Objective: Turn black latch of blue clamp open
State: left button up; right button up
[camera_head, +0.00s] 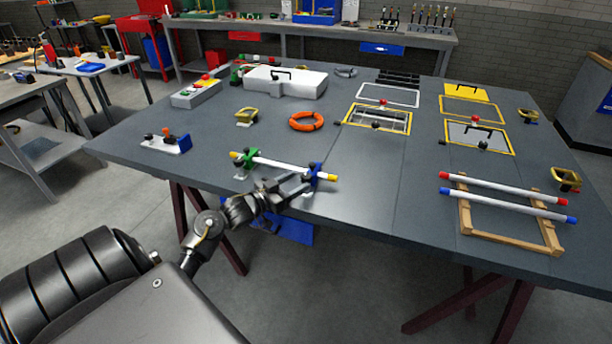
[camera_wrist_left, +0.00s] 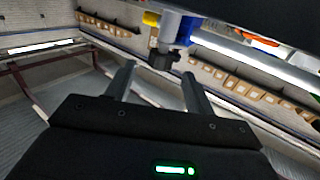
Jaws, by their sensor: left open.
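The blue clamp (camera_head: 317,172) stands near the front edge of the table and holds the yellow-tipped end of a white tube (camera_head: 280,164). The blue clamp (camera_wrist_left: 186,27) also shows at the top of the left wrist view, with its black latch (camera_wrist_left: 164,58) hanging in front of it. My left gripper (camera_head: 301,183) is just left of the clamp and close to it. In the left wrist view its fingers (camera_wrist_left: 158,76) are open and empty. The black latch lies just past the fingertips, between their lines. In the head view the gripper hides the latch. My right gripper is not in view.
A green clamp (camera_head: 246,160) holds the tube's other end. An orange ring (camera_head: 306,121) and a yellow bracket (camera_head: 247,116) lie behind. A wooden frame with two tubes (camera_head: 508,195) lies at the right. The table (camera_head: 375,190) is clear right of the blue clamp.

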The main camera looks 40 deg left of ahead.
aim_at(302, 179)
pick_arm(q)
jog(key=shift+w+d, duration=0.2)
jog(key=shift+w, duration=0.95)
jog(key=shift+w+d, duration=0.2)
jog(key=shift+w, duration=0.95)
jog(key=shift+p, duration=0.3)
jog(key=c, duration=1)
